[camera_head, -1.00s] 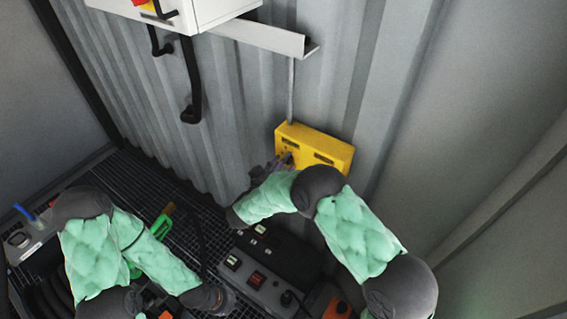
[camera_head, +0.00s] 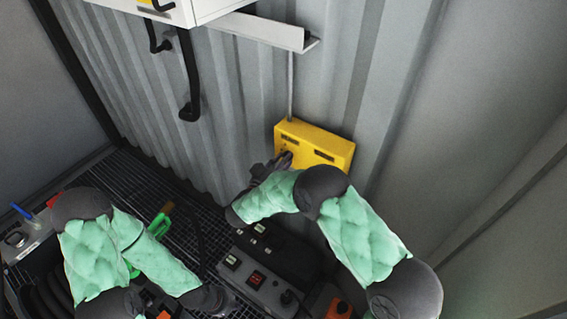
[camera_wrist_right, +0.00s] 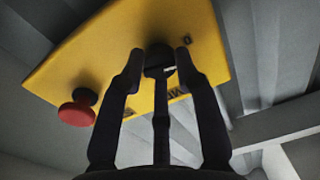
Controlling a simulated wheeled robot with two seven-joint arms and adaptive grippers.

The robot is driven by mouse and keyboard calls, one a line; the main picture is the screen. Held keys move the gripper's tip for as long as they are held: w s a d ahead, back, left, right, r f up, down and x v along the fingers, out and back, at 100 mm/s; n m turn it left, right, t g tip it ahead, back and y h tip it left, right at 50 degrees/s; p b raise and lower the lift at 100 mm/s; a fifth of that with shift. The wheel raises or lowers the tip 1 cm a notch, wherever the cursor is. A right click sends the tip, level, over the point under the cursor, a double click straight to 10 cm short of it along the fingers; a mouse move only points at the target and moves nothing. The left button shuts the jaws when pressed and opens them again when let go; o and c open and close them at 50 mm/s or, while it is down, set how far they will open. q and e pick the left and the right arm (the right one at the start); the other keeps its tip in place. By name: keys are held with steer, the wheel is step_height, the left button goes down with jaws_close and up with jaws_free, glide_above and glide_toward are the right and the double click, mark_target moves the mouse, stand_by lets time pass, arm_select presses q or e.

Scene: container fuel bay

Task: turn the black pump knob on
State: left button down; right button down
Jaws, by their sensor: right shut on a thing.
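The yellow pump box (camera_head: 318,146) is fixed to the corrugated wall; it fills the upper part of the right wrist view (camera_wrist_right: 82,55). The black pump knob (camera_wrist_right: 158,54) is on its face, between the two fingertips of my right gripper (camera_wrist_right: 160,64). In the head view my right gripper (camera_head: 271,168) reaches the box's left end and hides the knob there. The right gripper is shut on the knob. My left gripper (camera_head: 222,300) is low at the left, over the floor area, and its fingers cannot be made out.
A red mushroom button (camera_wrist_right: 77,113) sticks out of the box beside the knob. Grey switch panels (camera_head: 254,280) lie below my right arm. A green nozzle (camera_head: 159,226) lies on the grating. A white cabinet (camera_head: 215,8) with a black hose hangs above.

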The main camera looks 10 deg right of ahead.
steer(key=shift+w+r+m+h+b, duration=0.1)
steer(key=shift+r+m+h+b, duration=0.05)
steer(key=shift+m+b, duration=1.45)
steer(key=shift+r+m+h+b, duration=0.1)
steer(key=shift+r+m+b, duration=0.05)
steer(key=shift+m+b, duration=1.45)
steer(key=shift+w+r+m+h+b, duration=0.15)
steer(key=shift+m+b, duration=1.1)
steer(key=shift+m, duration=0.65)
steer(key=shift+s+d, duration=0.1)
steer(key=c, duration=1.1)
jaws_free()
steer(key=shift+o, duration=0.9)
steer(key=shift+s, duration=0.1)
steer(key=shift+f, duration=0.25)
